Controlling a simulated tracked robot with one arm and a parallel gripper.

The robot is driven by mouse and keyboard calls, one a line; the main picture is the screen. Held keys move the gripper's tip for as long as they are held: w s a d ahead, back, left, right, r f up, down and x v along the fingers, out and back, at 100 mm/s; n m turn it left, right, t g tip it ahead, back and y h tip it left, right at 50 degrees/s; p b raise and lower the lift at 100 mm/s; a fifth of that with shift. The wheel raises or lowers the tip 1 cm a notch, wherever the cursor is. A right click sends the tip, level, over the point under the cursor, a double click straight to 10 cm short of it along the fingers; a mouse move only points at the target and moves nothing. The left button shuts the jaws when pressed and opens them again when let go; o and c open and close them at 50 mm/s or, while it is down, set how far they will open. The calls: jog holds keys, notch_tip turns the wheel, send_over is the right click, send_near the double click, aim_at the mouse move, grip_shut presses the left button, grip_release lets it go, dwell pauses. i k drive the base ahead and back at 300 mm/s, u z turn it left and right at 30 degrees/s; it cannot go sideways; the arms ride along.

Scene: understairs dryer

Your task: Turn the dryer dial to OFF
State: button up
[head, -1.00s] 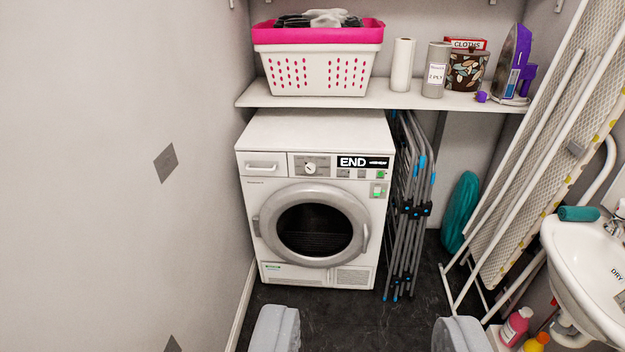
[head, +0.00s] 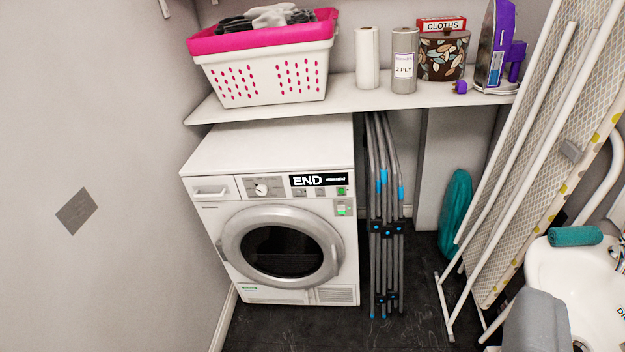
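The white dryer (head: 270,220) stands on the dark floor, left of the picture's middle, with its round door shut. Its dial (head: 261,189) is a small white knob on the grey panel, left of the black display (head: 317,180), which reads END. The dial's markings are too small to read. The other finger is out of the picture. The gripper is well in front of the dryer and apart from the dial.
A shelf (head: 350,94) above the dryer bears a pink and white laundry basket (head: 262,75), paper rolls and an iron (head: 494,50). A folded airer (head: 385,230) stands close to the dryer's right side. Floor before the dryer is clear.

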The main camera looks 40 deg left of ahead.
aim_at(262, 189)
jog(key=u, duration=0.2)
jog(key=i, duration=1.1)
jog(key=u, duration=0.75)
